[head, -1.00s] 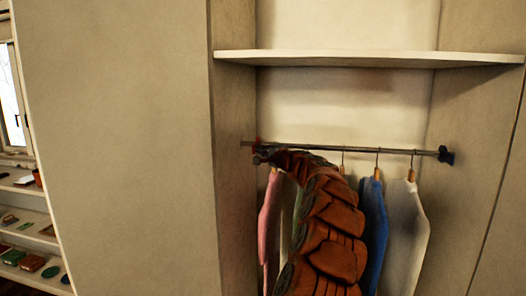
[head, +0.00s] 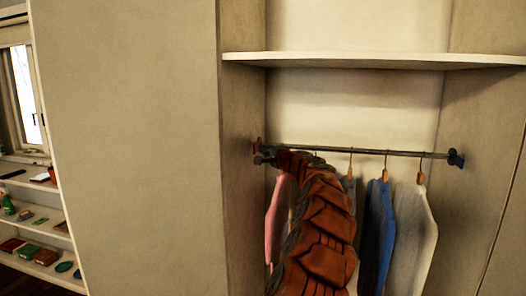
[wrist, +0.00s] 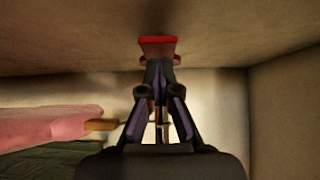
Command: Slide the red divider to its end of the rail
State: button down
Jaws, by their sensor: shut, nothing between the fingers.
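The red divider (head: 258,144) is at the left end of the metal rail (head: 375,152), close against the left closet wall. In the wrist view the red divider (wrist: 157,42) shows as a red block in front of a beige surface. My gripper (head: 264,159) is just below and beside it, with my arm hiding part of the rail. In the wrist view my gripper's fingertips (wrist: 158,66) are together at the divider's lower edge, with nothing seen between them. I cannot tell whether they touch it.
A pink garment (head: 276,222) hangs left of my arm. Grey, blue (head: 378,230) and white garments (head: 413,240) hang right of it. A dark blue divider (head: 456,158) is at the rail's right end. A shelf (head: 370,60) spans above the rail.

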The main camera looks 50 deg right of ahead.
jog(key=s+b, duration=0.2)
jog(key=s, duration=1)
jog(key=shift+a, duration=0.45)
